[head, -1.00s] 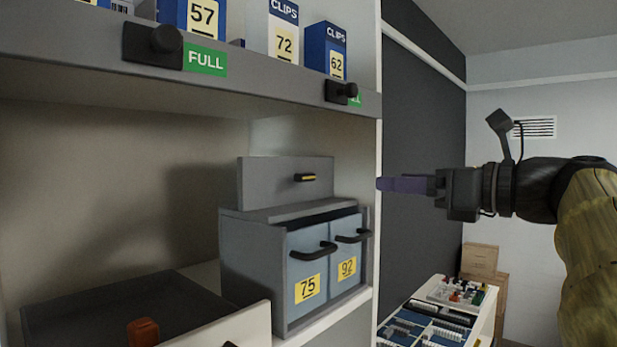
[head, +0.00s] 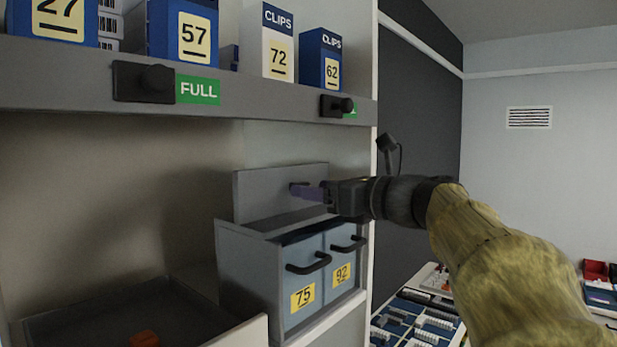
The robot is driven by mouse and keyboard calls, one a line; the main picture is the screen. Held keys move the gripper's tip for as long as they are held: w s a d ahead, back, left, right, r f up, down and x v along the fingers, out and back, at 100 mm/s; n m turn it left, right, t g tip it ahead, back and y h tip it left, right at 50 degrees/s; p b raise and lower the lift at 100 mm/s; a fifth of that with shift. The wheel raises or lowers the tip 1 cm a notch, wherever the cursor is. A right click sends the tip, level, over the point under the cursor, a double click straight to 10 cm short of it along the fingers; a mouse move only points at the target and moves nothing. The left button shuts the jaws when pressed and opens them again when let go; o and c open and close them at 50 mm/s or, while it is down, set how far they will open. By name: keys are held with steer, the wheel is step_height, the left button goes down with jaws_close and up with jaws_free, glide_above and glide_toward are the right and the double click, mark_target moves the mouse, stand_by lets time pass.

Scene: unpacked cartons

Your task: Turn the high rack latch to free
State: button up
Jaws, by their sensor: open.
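A black latch knob (head: 146,82) is on the upper shelf's front edge (head: 60,88), beside a green label (head: 198,91) reading FULL. A second black knob (head: 338,106) sits further right on that edge and hides most of another green label. Which of these the task calls the high rack latch, I cannot tell. My gripper (head: 303,190), with purple fingers, reaches in from the right below the shelf. It is open and overlaps the grey upright panel (head: 262,192) in the picture, hiding most of the panel's small handle. Whether it touches the panel I cannot tell.
Numbered boxes such as 57 (head: 183,30) and 72 (head: 265,40) stand on the upper shelf. Below is a grey unit with blue drawers 75 (head: 305,285) and 92 (head: 342,265). An open tray (head: 120,310) is at lower left.

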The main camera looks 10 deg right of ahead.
steer(key=shift+p+x, duration=0.3)
steer(key=shift+x, duration=0.95)
steer(key=c, duration=1)
